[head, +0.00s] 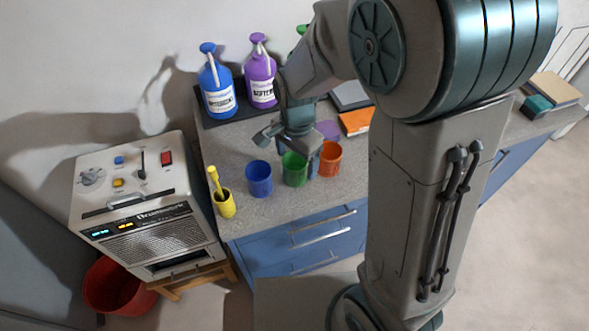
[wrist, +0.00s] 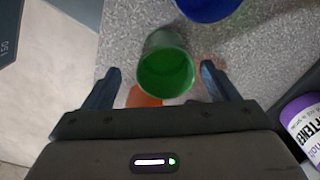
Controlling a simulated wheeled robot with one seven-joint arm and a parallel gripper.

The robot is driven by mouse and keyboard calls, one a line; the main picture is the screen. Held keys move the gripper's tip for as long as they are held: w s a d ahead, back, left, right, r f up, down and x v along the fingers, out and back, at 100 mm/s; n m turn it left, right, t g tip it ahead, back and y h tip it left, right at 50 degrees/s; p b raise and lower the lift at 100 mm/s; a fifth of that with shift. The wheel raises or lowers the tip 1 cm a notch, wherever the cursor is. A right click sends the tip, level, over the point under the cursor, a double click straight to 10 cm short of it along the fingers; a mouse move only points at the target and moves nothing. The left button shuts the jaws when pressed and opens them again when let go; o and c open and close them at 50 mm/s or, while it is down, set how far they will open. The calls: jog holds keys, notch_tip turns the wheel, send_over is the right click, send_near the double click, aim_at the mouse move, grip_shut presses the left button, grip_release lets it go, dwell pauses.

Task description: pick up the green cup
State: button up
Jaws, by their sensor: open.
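The green cup (head: 295,169) stands on the grey speckled counter in the head view, between a blue cup (head: 259,179) on its left and an orange cup (head: 330,159) on its right. My gripper (head: 290,148) is above and behind the cups, pointing down. In the wrist view my gripper (wrist: 158,85) has its two fingers spread wide. The green cup (wrist: 166,65) shows between and just beyond the fingertips, its mouth facing the camera. Nothing is held. The blue cup (wrist: 207,8) is cut off at the top, and the orange cup (wrist: 144,97) is partly hidden.
A yellow cup (head: 225,204) with a tool in it stands at the counter's left front. Blue (head: 217,88) and purple (head: 261,78) pump bottles stand behind. An orange box (head: 356,121) lies at the back. A grey machine (head: 145,213) stands to the left.

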aim_at(295, 167)
jog(key=shift+w+a+f, duration=0.1)
jog(key=shift+w+f, duration=0.05)
jog(key=shift+f, duration=1)
jog(key=shift+w+a+f, duration=0.1)
jog(key=shift+w+f, duration=0.05)
jog(key=shift+f, duration=1)
jog(key=c, duration=1.1)
jog(key=shift+r, duration=0.2)
jog(key=shift+r, duration=4.85)
